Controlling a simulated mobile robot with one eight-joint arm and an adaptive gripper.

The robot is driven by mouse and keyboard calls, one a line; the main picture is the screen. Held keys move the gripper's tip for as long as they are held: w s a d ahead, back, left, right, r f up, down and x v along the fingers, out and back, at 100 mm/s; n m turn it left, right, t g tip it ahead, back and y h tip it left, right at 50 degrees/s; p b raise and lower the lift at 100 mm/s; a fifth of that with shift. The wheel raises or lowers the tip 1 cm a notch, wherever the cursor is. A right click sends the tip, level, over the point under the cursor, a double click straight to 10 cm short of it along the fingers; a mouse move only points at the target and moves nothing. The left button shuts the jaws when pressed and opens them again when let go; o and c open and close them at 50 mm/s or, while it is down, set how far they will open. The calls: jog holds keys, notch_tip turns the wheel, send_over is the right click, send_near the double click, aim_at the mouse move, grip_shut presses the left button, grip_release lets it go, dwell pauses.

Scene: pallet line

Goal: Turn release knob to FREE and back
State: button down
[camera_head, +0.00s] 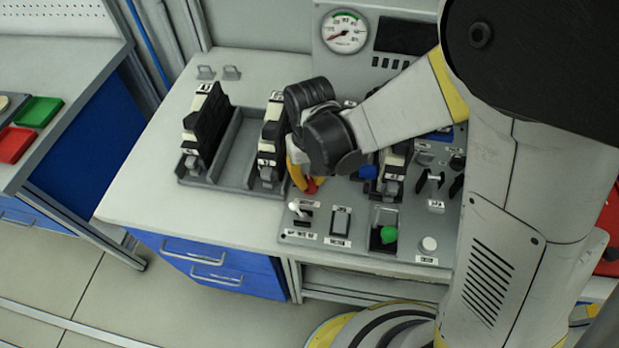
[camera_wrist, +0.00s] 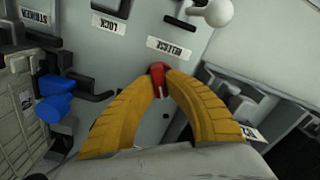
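The release knob (camera_wrist: 157,72) is small and red with a white pointer line, on the grey panel just below the RELEASE label (camera_wrist: 172,48) in the wrist view. My gripper (camera_wrist: 161,82) has two curved yellow fingers, and their tips close in on the knob from both sides and appear to touch it. In the head view my gripper (camera_head: 304,181) points down at the panel, and only a bit of the red knob (camera_head: 311,186) shows beside the fingers. The FREE mark cannot be read.
A white ball-topped lever (camera_wrist: 217,12) stands near the knob in the wrist view, and a blue-tipped part (camera_wrist: 53,100) sits to the left. A grey tray (camera_head: 233,150) lies left of my gripper.

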aim_at(308, 180)
jog(key=shift+n, duration=0.3)
jog(key=n+b, duration=0.1)
jog(key=n, duration=0.4)
jog(key=shift+s+a, duration=0.1)
jog(key=n, duration=0.6)
jog(key=shift+s, duration=0.1)
jog(key=shift+n+b, duration=0.3)
dwell(0.3)
jog(key=c, duration=1.4)
grip_release()
notch_tip(308, 180, up, 12)
